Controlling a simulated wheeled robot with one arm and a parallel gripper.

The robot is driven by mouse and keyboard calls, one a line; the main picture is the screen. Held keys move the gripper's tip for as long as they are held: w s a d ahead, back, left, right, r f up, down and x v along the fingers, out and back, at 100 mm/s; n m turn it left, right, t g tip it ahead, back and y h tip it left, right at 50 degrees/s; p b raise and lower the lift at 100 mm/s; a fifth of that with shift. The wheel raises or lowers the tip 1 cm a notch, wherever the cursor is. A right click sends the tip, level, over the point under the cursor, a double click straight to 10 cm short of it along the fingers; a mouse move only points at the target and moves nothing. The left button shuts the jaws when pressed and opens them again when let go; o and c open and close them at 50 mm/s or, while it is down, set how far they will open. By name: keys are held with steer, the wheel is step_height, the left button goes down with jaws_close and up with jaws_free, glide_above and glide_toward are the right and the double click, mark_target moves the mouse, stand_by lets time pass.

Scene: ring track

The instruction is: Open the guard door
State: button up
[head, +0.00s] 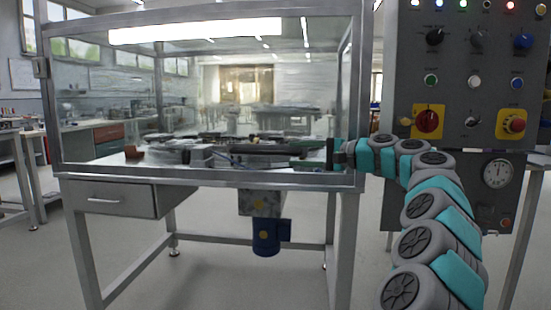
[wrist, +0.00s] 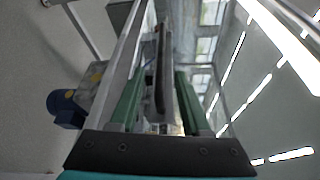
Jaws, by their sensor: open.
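The guard door (head: 200,179) is a clear panel in a grey metal frame on the front of the bench enclosure, and it looks closed. A hinge (head: 41,67) shows at its left edge. A dark bar (head: 268,149), which looks like the door's handle, lies level near the lower right of the panel. My gripper (head: 303,153) reaches in from the right at that height. In the wrist view its green fingers (wrist: 160,78) are open, with the dark bar (wrist: 160,50) between them. I cannot tell whether they touch it.
A control panel (head: 465,75) with knobs and buttons stands at the right, behind my arm. Below the bench are a drawer (head: 108,199) and a blue motor (head: 266,236). Another bench (head: 15,160) stands at the left. The floor in front is clear.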

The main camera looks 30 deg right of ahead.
mark_target(281, 154)
steer(key=shift+d, duration=0.25)
steer(key=x, duration=0.8)
steer(key=shift+s, duration=0.1)
steer(key=shift+c, duration=0.2)
jaws_close()
stand_by(0.9)
